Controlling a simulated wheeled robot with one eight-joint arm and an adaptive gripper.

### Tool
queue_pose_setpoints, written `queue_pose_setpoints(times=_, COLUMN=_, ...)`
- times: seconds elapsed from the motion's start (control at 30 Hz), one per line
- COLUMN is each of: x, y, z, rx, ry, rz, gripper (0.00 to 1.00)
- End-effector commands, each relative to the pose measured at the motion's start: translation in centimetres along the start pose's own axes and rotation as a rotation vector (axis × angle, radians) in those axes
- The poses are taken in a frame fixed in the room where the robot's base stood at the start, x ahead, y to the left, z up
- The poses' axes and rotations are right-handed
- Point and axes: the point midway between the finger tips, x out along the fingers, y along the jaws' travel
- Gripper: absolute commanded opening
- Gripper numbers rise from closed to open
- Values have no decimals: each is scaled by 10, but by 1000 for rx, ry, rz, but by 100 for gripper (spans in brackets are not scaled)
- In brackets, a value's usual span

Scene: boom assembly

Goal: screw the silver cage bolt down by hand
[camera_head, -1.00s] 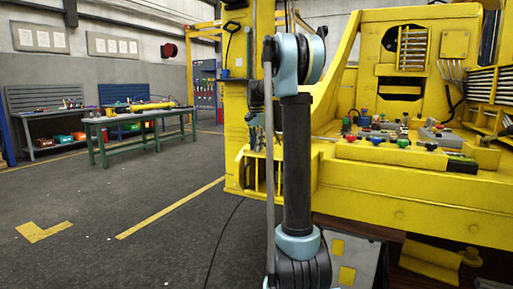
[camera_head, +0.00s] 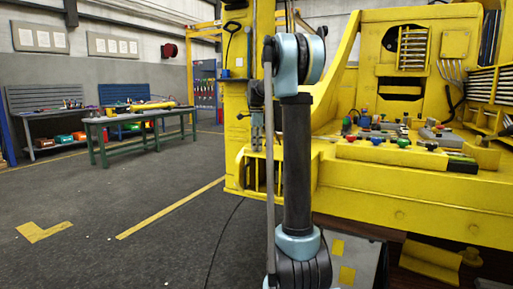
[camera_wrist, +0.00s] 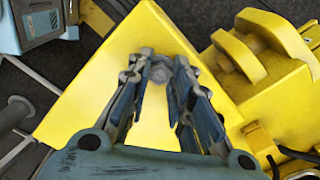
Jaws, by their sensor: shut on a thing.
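In the wrist view my gripper (camera_wrist: 160,78) reaches over a flat yellow surface (camera_wrist: 95,105). Its two blue-grey jointed fingers stand on either side of a small grey bolt head (camera_wrist: 158,73) and are shut on it at the fingertips. The bolt head sits against the yellow surface, close to its upper corner. The fingers and the view from above hide the bolt's shank, so I cannot tell how far in it is.
The yellow machine (camera_head: 400,195) fills the right of the head view, with several coloured knobs and loose items on its deck. A yellow block with rounded lugs (camera_wrist: 255,55) lies right of my gripper. A green workbench (camera_head: 140,119) stands far left; the floor between is open.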

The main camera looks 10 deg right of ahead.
Motion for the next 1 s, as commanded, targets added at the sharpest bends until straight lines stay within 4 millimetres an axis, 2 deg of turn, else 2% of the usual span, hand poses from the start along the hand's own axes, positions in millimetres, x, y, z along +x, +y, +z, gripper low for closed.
queue_pose_setpoints(times=0.57, x=-1, y=0, z=0, rx=32, ry=0, rz=0, gripper=0)
queue_pose_setpoints(times=0.6, x=-1, y=0, z=0, rx=32, ry=0, rz=0, gripper=27)
queue_pose_setpoints(times=0.67, x=-1, y=0, z=0, rx=32, ry=0, rz=0, gripper=40)
queue_pose_setpoints(times=1.0, x=-1, y=0, z=0, rx=32, ry=0, rz=0, gripper=40)
